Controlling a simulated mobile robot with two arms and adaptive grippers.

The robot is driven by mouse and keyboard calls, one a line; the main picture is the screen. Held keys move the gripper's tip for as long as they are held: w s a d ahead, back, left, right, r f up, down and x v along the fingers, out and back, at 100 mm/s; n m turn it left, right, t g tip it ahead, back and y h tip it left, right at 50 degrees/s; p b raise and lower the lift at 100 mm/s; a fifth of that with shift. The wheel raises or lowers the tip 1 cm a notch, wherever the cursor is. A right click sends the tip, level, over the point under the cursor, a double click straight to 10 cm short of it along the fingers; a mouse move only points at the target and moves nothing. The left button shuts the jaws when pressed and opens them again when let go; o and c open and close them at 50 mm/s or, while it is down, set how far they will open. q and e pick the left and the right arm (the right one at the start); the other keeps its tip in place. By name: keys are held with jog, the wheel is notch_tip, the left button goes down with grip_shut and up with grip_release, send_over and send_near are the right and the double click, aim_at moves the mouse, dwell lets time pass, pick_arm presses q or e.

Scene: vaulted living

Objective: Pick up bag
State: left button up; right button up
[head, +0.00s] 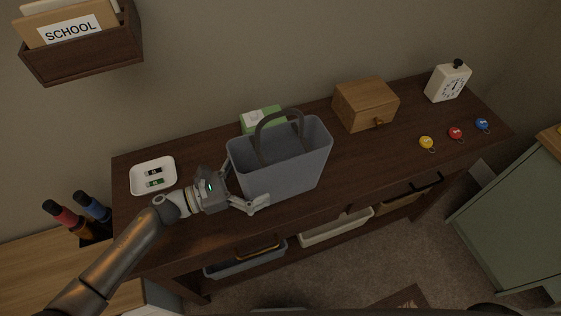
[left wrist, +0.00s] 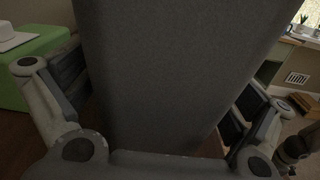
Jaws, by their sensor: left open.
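The bag (head: 285,172) is a grey-blue, open-topped tote with a dark arched handle (head: 258,137). It stands upright on the dark wooden console table (head: 380,158). My left gripper (head: 247,189) is open at the bag's left side, with one finger toward the back and one along the front. In the left wrist view the bag (left wrist: 180,70) fills the middle, between the open fingers. I cannot tell whether the fingers touch it.
A green and white box (head: 262,115) stands behind the bag. A white tray (head: 153,176) lies left. A wall holder (head: 84,45) hangs above.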

pick_arm(q)
jog(key=c, duration=1)
jog(key=shift+c, duration=0.2)
